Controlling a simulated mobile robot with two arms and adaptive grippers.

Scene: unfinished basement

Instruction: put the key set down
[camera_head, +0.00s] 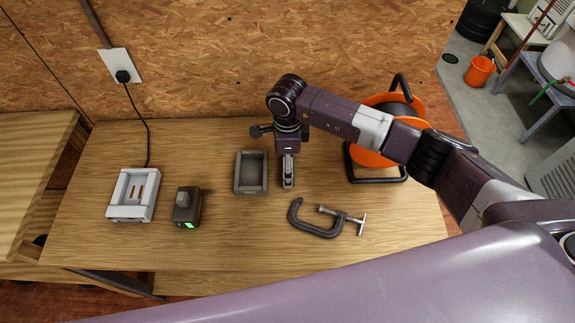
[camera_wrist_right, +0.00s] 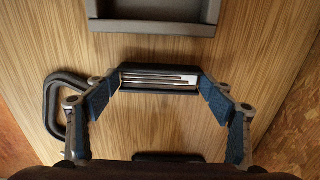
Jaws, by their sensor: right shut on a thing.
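The key set (camera_wrist_right: 160,79), a dark folding holder with silver keys, is held between the fingertips of my right gripper (camera_wrist_right: 159,88) in the wrist view. In the head view my right gripper (camera_head: 288,160) points down over the table, just right of the grey tray (camera_head: 251,188), with the key set (camera_head: 288,182) below it. I cannot tell whether the key set touches the wood. The tray's edge also shows at the top of the wrist view (camera_wrist_right: 155,24); the key set is beside the tray, not in it. My left gripper is not in view.
A C-clamp (camera_head: 318,230) lies just in front and to the right on the wooden table (camera_head: 230,245). An orange cable reel (camera_head: 362,158) stands at right. A battery (camera_head: 187,205) and white charger (camera_head: 133,194) are at left. The front strip is clear.

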